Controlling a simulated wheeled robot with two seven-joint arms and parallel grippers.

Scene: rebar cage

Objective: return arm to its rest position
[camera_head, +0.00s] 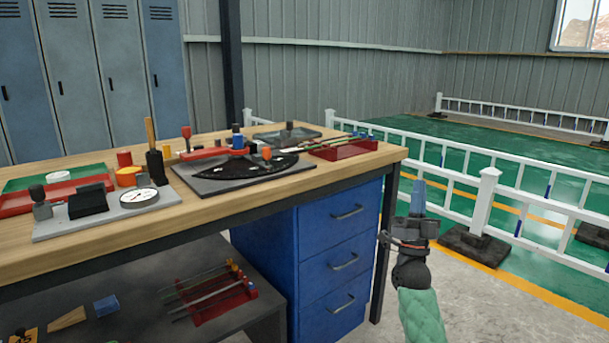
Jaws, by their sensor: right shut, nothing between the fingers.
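My right gripper (418,197) shows at the lower right, in front of the white fence and right of the workbench (330,160). Its bluish fingers point up and are shut with nothing between them. My right arm, in a green sleeve, comes up from the bottom edge. The gripper looks apart from the bench and everything on it. My left gripper is not in view.
The bench holds a dial gauge (139,196), a dark fan-shaped plate (245,172) and a red tray (343,148). Blue drawers (340,235) stand beneath. A white fence (486,200) runs behind the gripper. Grey floor (480,310) is clear at right.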

